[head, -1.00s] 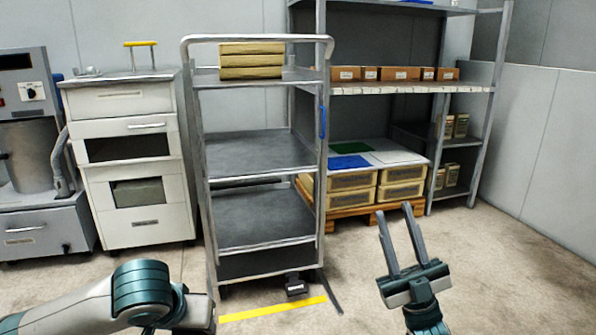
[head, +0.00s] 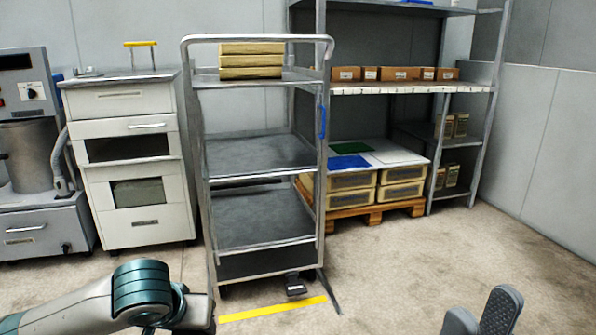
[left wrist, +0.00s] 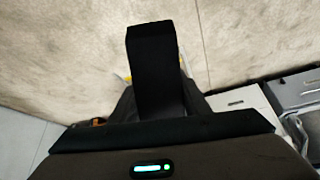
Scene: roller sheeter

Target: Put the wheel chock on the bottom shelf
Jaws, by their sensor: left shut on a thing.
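In the left wrist view my left gripper (left wrist: 150,110) is shut on a black block (left wrist: 152,60), which I take to be the wheel chock. Its fingers are hard to make out against the dark block. In the head view the left forearm comes in at the lower left, and neither the gripper nor the block shows clearly. The grey cart stands ahead; its bottom shelf (head: 258,218) is bare. My right gripper (head: 482,308) is at the lower right edge of the head view, its fingers apart and empty, over the floor.
Cream boxes (head: 251,60) lie on the cart's top shelf; its middle shelf (head: 258,155) is empty. A small black part (head: 295,284) sits at the cart's foot, by a yellow floor stripe (head: 272,309). A white cabinet (head: 140,190) is left; a pallet (head: 375,208) with boxes is right.

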